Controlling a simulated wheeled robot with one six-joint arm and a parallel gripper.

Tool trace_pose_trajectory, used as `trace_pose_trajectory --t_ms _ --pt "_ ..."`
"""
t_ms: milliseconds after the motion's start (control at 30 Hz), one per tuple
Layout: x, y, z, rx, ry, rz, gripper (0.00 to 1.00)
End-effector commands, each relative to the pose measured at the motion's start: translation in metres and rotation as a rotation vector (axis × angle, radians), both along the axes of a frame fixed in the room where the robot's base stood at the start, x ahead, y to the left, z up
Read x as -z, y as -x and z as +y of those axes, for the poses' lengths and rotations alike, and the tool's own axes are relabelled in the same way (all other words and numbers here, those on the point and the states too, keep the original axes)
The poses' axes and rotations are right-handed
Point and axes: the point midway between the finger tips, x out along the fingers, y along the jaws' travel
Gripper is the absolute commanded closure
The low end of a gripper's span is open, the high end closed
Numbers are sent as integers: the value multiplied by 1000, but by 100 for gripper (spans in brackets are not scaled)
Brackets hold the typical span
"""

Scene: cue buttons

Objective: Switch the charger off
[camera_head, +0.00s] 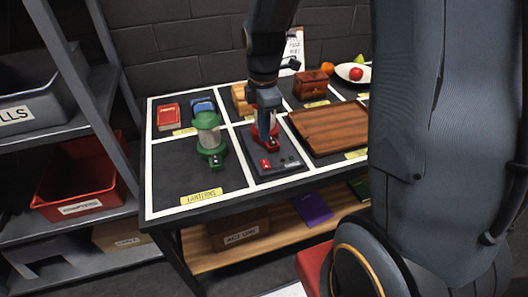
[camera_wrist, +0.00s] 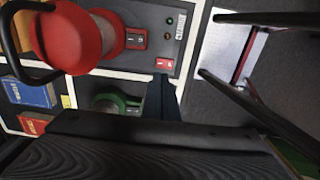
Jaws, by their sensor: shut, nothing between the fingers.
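The charger (camera_head: 283,164) is a dark flat box on the table, also in the wrist view (camera_wrist: 186,35). Its red rocker switch (camera_head: 265,164) is at the front left corner, and it shows in the wrist view (camera_wrist: 163,64). A green light (camera_wrist: 170,20) appears lit on the charger. A red lantern (camera_wrist: 75,38) stands on the charger; in the head view my arm partly hides it. My gripper (camera_wrist: 162,80) is shut and empty, with its tips close to the red rocker switch. I cannot tell whether they touch it.
A green lantern (camera_head: 209,135) with its own switch stands left of the charger. A wooden tray (camera_head: 330,128) lies to the right. Red and blue books (camera_head: 168,116), a wooden box (camera_head: 311,85) and a fruit bowl (camera_head: 352,72) are farther back. The table front is clear.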

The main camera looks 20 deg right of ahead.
Motion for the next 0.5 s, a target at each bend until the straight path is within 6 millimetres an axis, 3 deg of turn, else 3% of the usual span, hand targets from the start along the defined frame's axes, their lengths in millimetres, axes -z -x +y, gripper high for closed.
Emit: trace_pose_trajectory --t_ms 200,500 --pt "39 1 0 0 0 5 100" --pt "76 1 0 0 0 3 100"
